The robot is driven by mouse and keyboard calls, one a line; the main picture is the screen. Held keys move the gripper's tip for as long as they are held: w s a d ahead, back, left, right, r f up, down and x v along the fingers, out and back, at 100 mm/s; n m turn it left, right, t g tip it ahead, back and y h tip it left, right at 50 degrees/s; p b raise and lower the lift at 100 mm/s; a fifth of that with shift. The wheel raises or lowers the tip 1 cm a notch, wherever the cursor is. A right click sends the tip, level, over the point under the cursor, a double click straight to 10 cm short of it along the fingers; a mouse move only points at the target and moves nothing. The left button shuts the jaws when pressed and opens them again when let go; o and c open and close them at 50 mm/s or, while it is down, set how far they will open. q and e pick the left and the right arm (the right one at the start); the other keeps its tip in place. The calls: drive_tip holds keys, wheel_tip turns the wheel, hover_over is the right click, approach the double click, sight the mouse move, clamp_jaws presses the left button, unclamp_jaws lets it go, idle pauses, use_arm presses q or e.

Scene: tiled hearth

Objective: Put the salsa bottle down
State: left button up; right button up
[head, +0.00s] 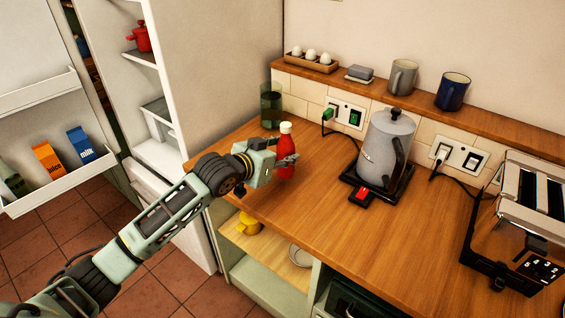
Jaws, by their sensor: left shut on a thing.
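The salsa bottle (286,160) is red with a white cap and is upright near the left end of the wooden counter (330,214). My left gripper (287,163) is shut on the bottle's side, with the arm coming in from the left over the floor and the counter's left edge. The bottle's base is close to the counter top; I cannot tell whether it touches. My right gripper is not in view.
A green glass (271,106) stands behind the bottle. A grey kettle (386,148) on its black base is to the right, and a toaster (525,215) is farther right. The counter between bottle and kettle is clear. An open fridge (160,140) stands at left.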

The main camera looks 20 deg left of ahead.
sight(283, 177)
use_arm(q)
drive_tip(key=shift+f, duration=1.5)
drive_tip(key=shift+f, duration=0.15)
drive_tip(key=o, duration=1.5)
drive_tip(key=shift+s, duration=0.1)
drive_tip(key=shift+c, duration=0.2)
drive_tip(key=b+v, duration=0.1)
drive_tip(key=v, duration=1.1)
